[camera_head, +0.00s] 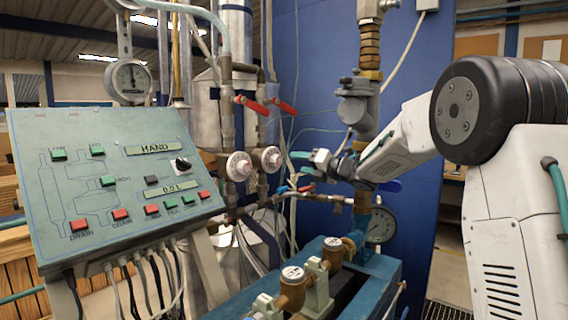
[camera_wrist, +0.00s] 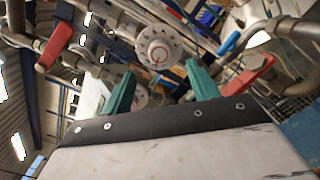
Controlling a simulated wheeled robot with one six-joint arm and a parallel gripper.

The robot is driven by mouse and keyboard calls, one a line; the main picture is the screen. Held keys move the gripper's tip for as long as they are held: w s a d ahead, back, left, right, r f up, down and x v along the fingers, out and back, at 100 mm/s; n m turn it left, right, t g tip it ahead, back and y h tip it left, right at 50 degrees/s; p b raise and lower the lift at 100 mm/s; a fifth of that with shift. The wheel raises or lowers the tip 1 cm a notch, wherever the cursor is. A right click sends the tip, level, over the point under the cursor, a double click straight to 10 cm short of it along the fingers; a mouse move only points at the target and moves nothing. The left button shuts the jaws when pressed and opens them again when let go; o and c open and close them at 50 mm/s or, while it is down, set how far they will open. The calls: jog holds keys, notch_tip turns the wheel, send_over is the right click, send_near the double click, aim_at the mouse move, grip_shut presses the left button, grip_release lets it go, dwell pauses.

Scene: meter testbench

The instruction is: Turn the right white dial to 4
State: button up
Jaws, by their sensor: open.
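The right white dial (camera_head: 271,159) is round, with a marked rim, and sits on the pipework right of the left white dial (camera_head: 239,166). My gripper (camera_head: 299,161) is just right of the right dial in the head view, with teal fingers open and nothing held. In the wrist view, the open fingers of my gripper (camera_wrist: 160,74) point toward a white dial (camera_wrist: 158,48) that shows beyond and between the tips. A second pale round part shows lower, partly behind the left finger. I cannot read the dial numbers or tell contact.
Red valve handles (camera_head: 252,105) stand above the dials. Pipes and small red and blue levers lie close below my gripper. A sloped control panel (camera_head: 105,180) stands at left, a blue wall panel (camera_head: 310,60) behind. A pressure gauge (camera_head: 381,225) is below my arm.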

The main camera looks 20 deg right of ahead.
aim_at(280, 161)
jog(key=shift+w+a+f+n+y, duration=0.15)
jog(key=shift+w+a+n+y, duration=0.15)
jog(key=shift+n, duration=0.1)
jog(key=x, duration=0.7)
jog(key=shift+a+f, duration=0.1)
jog(key=shift+a, duration=0.05)
jog(key=c, duration=1)
